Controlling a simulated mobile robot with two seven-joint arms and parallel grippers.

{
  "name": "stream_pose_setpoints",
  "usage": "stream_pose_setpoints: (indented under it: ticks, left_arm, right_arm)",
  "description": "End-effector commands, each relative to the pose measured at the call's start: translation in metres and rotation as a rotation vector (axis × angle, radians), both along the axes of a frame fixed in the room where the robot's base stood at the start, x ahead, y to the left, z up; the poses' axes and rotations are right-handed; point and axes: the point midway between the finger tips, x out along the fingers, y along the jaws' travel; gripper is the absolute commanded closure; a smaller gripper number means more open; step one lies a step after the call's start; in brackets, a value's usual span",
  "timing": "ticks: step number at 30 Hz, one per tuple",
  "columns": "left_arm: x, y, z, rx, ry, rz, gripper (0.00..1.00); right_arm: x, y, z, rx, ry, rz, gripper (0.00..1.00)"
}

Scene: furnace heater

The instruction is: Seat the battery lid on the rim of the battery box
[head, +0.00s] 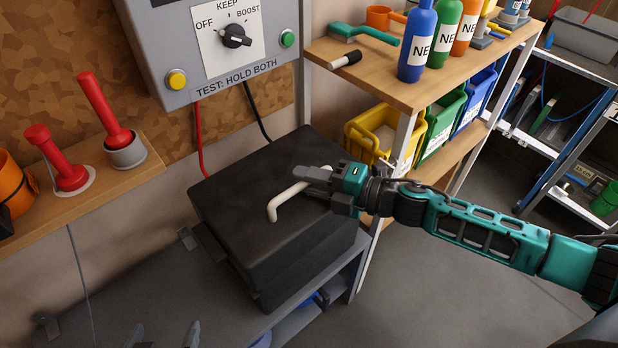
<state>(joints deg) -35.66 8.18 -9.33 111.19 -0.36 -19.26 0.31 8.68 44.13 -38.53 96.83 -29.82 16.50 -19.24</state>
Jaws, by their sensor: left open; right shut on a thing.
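The black battery lid (245,205) has a pale bent handle (285,200) on top. My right gripper (322,177) comes in from the right and is shut on the handle's far end. The lid lies over the dark battery box (305,280), covering its opening. Both are nearly the same black, so I cannot tell whether the lid touches the rim all round. My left gripper (164,335) shows only its fingertips at the bottom edge, open and empty, well to the left of the box.
The box stands on a grey bench (150,285) against the wall. A grey control box (215,50) with red and black cables hangs behind it. A wooden shelf (110,180) with red tools is at left. A shelf with bottles and a yellow bin (375,135) stands at right.

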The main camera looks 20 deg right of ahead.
Motion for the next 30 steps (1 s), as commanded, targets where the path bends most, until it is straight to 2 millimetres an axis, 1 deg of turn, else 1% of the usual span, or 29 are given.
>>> stream_pose_setpoints:
  ticks: [30]
  left_arm:
    - [-0.003, 0.000, -0.020, 0.000, 0.006, 0.000, 0.00]
  right_arm:
    - [0.001, 0.000, -0.022, 0.003, -0.005, 0.001, 1.00]
